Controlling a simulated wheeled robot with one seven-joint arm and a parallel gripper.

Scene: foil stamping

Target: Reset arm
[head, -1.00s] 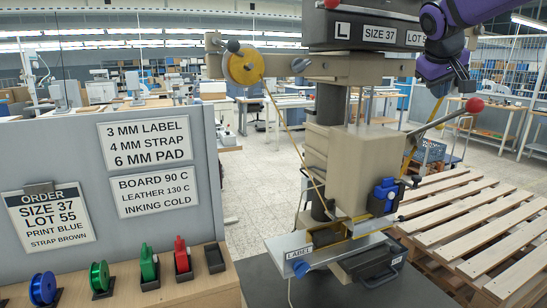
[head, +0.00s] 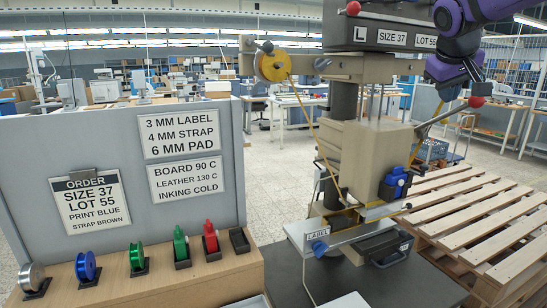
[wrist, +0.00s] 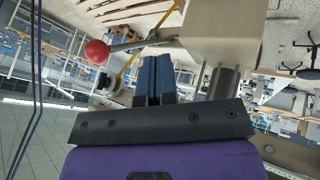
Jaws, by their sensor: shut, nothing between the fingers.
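My purple arm hangs at the upper right of the head view, with my gripper (head: 449,94) pointing down beside the stamping machine (head: 362,150). In the wrist view the two dark blue fingers (wrist: 153,78) lie side by side, shut and empty. The press lever's red knob (head: 475,102) is just right of and below my gripper in the head view. It also shows at the left of the wrist view (wrist: 97,51).
Silver (head: 33,278), blue (head: 86,266) and green (head: 137,257) spools stand on the wooden bench at left. Green and red pieces and an empty black holder (head: 239,241) follow. A grey partition with signs stands behind. A wooden pallet (head: 480,215) lies at right.

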